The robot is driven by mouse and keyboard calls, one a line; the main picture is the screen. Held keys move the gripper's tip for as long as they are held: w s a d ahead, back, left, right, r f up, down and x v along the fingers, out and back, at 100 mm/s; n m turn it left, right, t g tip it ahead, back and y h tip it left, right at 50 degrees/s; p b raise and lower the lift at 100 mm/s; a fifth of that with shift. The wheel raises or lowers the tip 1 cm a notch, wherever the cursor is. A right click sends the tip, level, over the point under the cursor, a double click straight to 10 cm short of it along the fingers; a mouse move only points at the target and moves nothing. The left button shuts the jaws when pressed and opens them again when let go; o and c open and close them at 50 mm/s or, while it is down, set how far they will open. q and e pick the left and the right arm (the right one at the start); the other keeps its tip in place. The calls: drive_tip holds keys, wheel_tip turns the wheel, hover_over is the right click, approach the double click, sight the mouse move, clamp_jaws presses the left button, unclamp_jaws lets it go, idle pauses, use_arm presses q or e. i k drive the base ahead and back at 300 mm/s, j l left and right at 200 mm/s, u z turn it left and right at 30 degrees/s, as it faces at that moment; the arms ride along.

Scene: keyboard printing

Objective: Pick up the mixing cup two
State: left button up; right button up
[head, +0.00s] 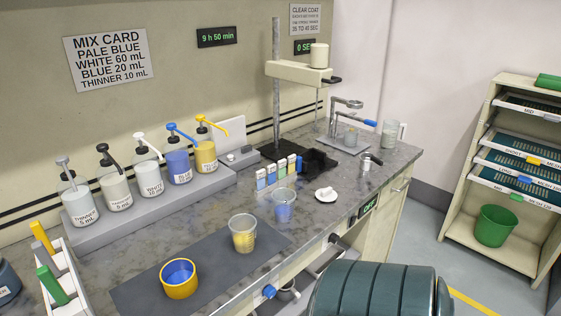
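Three cups stand on or by the dark mat (137,297) on the counter, and I cannot tell which is mixing cup two. A yellow cup with a blue inside (179,283) is at the front left of the mat. A clear cup with yellowish contents or markings (242,234) stands upright near the mat's right part. A smaller clear cup with blue in it (284,207) stands farther back. No gripper shows in the head view, and nothing touches the cups.
Pump bottles, including a yellow one (205,155), line a raised ledge behind the cups. A white rack (64,284) is at the left. A small white round item (326,195) lies right of the cups. A dark green ribbed cylinder (375,291) stands before the counter.

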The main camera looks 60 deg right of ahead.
sight(283, 198)
drive_tip(key=z, duration=1.3)
